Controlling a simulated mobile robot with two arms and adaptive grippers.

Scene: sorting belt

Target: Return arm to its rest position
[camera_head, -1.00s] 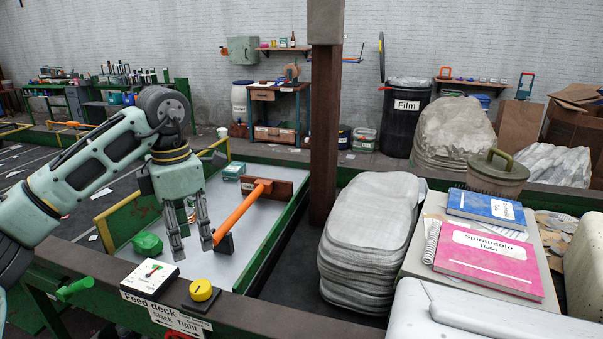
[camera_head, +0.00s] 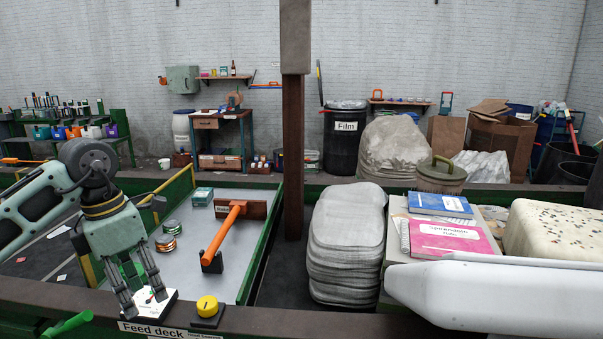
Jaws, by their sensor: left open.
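My left arm comes in from the left, and its gripper (camera_head: 145,303) hangs down with the fingers apart. Nothing shows between them. The fingertips overlap the white dial panel (camera_head: 158,308) at the near edge of the feed deck (camera_head: 228,273) in the picture; I cannot tell whether they touch it. A green lump on the deck is mostly hidden behind the fingers. My right gripper is not in view.
A yellow knob (camera_head: 207,306) sits on the front rail. A brown post (camera_head: 293,150) and stacked grey sacks (camera_head: 345,240) stand right of the deck.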

